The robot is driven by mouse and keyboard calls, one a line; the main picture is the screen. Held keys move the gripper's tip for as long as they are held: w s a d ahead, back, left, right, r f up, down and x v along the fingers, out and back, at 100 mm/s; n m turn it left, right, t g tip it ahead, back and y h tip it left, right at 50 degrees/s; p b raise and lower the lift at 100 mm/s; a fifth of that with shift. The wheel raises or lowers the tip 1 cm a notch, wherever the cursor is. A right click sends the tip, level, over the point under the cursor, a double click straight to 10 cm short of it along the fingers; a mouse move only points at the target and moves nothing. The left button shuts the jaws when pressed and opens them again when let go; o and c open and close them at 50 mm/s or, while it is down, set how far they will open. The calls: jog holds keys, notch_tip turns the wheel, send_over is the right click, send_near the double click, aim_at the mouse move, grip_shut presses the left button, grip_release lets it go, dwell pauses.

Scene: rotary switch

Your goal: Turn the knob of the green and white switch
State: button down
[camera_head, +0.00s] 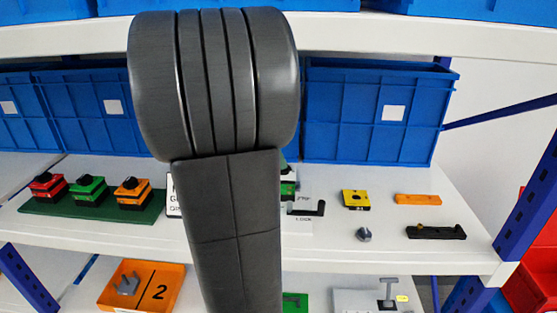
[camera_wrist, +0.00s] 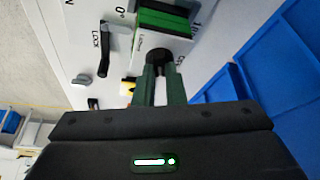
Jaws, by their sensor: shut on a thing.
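The green and white switch (camera_wrist: 163,22) is at the top middle of the wrist view, with a black knob (camera_wrist: 155,56) on its near side. My gripper (camera_wrist: 160,70) has its two green fingers shut on that knob, one on either side. The fingertips and part of the knob overlap in the view. In the head view only a slice of the switch (camera_head: 288,183) shows on the middle shelf, right of my dark arm. The arm hides the rest of it and most of my gripper there.
A black lever (camera_wrist: 107,38) with a LOCK label stands beside the switch. On the shelf's right are a yellow block (camera_head: 355,199), a grey knob-like piece (camera_head: 364,235) and a black bar (camera_head: 436,232). Blue bins (camera_head: 370,115) stand behind. A green board (camera_head: 75,209) carries coloured switches at left.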

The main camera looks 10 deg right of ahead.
jog(key=n, duration=0.1)
jog(key=n+t, duration=0.1)
jog(key=n, duration=0.1)
jog(key=shift+s+d+n+y+b, duration=0.1)
jog(key=shift+s+n+y+b, duration=0.1)
jog(key=shift+n+y+b, duration=0.15)
jog(key=n, duration=0.1)
jog(key=n+t, duration=0.1)
jog(key=n, duration=0.1)
jog(key=shift+s+d+n+t+y, duration=0.1)
jog(key=shift+s+n+t+y, duration=0.05)
jog(key=shift+n+t+y, duration=0.15)
jog(key=n, duration=0.1)
jog(key=n+y+p, duration=0.1)
jog(key=n, duration=0.1)
jog(key=shift+s+d+r+n+t, duration=0.1)
jog(key=shift+d+n+t, duration=0.15)
jog(key=shift+t, duration=0.15)
jog(key=shift+n+y+p, duration=0.45)
jog(key=shift+n+y, duration=0.2)
jog(key=shift+n, duration=0.75)
jog(key=c, duration=1.5)
grip_release()
